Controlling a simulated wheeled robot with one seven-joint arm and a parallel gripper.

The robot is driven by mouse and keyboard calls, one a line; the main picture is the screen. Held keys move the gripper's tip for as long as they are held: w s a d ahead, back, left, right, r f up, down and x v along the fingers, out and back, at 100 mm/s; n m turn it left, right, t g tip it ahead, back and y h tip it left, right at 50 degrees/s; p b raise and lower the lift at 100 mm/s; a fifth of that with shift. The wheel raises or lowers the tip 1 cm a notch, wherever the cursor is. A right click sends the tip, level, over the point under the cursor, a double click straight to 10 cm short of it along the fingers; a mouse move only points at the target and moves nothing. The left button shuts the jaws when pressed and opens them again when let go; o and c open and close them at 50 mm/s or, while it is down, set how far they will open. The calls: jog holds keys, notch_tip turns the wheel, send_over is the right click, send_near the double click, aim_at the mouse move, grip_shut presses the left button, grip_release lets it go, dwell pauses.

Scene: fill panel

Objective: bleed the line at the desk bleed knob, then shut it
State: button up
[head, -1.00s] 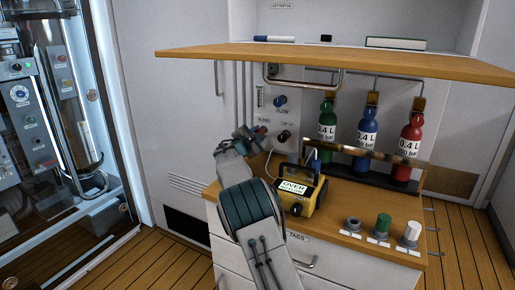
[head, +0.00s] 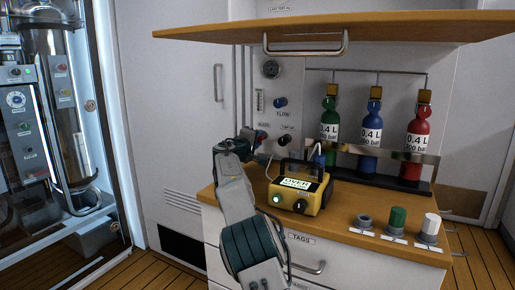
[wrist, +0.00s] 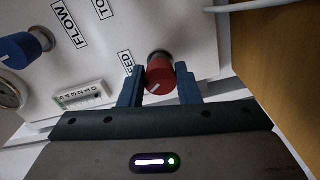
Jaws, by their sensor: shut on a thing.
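In the head view the red knob (head: 262,134) shows only in part beside my gripper (head: 257,138), at the panel's lower left. The panel (head: 292,75) also carries a blue flow knob (head: 281,102), a dark top-up knob (head: 285,140) and a round gauge (head: 271,69).
A yellow device (head: 311,203) with a lit screen reading "OVER" stands on the desk (head: 350,197), close right of my arm. Green, blue and red bottles (head: 371,135) stand behind a rail. Several knobs line the desk's front right. A wooden shelf (head: 400,28) overhangs the panel.

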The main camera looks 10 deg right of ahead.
jog(key=m+b, duration=0.2)
jog(key=m, duration=0.1)
jog(key=shift+f+m, duration=0.2)
jog(key=shift+m, duration=0.1)
jog(key=shift+m+b, duration=0.5)
jog(key=shift+m, duration=1.1)
jog(key=o, duration=1)
jog(key=shift+a+r, duration=0.1)
jog(key=b+v, duration=0.4)
jog(key=v, duration=0.9)
jog(key=shift+s+a, duration=0.25)
jog(key=shift+s, duration=0.1)
